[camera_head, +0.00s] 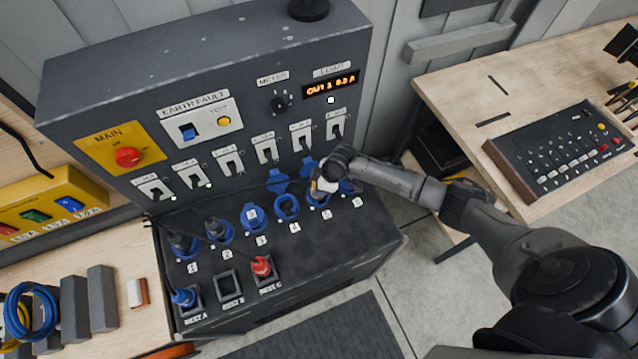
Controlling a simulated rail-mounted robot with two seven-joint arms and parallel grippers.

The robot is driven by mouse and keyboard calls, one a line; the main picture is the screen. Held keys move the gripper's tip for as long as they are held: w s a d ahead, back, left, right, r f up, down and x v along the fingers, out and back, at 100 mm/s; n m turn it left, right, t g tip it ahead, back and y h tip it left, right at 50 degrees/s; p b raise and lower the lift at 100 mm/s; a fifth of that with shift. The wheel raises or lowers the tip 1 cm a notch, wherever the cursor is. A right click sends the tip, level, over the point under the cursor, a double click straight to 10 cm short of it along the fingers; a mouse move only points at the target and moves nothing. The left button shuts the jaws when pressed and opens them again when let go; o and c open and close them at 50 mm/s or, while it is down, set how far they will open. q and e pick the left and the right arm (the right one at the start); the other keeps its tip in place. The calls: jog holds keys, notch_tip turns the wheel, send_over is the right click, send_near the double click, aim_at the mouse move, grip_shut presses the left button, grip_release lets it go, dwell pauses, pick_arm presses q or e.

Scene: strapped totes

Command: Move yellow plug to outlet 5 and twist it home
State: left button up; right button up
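Outlet 5 (317,199) is a blue socket on the sloped top of the grey distribution box, with a blue lid (307,167) standing up behind it. My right gripper (327,177) is right over outlet 5, pointing down, its fingers mostly hidden by my wrist. A small pale piece shows under the wrist at the socket; I cannot tell whether it is a finger or part of a plug. No clearly yellow plug shows. My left gripper is not in view.
Dark plugs stand in outlet 1 (181,245) and outlet 2 (218,231). Rest A holds a blue plug (184,297), rest B (228,285) is empty, rest C holds a red plug (262,266).

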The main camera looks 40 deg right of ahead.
jog(key=shift+w+r, duration=0.1)
jog(key=o, duration=1.1)
jog(key=shift+d+r, duration=0.1)
jog(key=shift+r, duration=0.2)
jog(key=v, duration=1.3)
jog(key=shift+b, duration=0.45)
